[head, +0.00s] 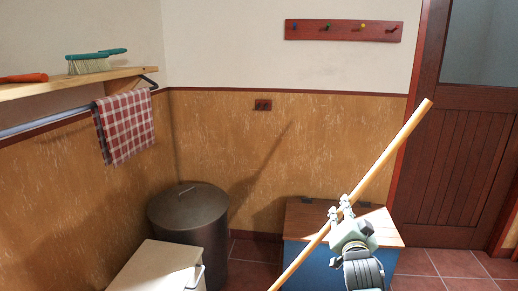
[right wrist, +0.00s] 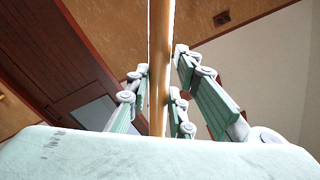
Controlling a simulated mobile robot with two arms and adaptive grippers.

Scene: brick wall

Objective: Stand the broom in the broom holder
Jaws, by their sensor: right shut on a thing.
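The broom's long wooden handle (head: 383,160) slants from the lower middle up to the right in the head view. Its lower end and the brush are out of the frame. My right gripper (head: 341,208) is shut on the handle, over the blue chest. In the right wrist view the handle (right wrist: 159,70) passes between the fingers of my right gripper (right wrist: 160,95). A small dark red wall piece (head: 263,105), which looks like the broom holder, is on the back wall, left of and apart from the handle. It also seems to show in the right wrist view (right wrist: 221,18). My left gripper is not in view.
A blue chest with a wooden lid (head: 300,219) stands near the back wall. A dark round bin (head: 188,212) is in the corner, with a pale cabinet (head: 150,270) before it. A peg rail (head: 343,30) hangs above. A shelf (head: 60,87) with a brush (head: 90,65) is at left.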

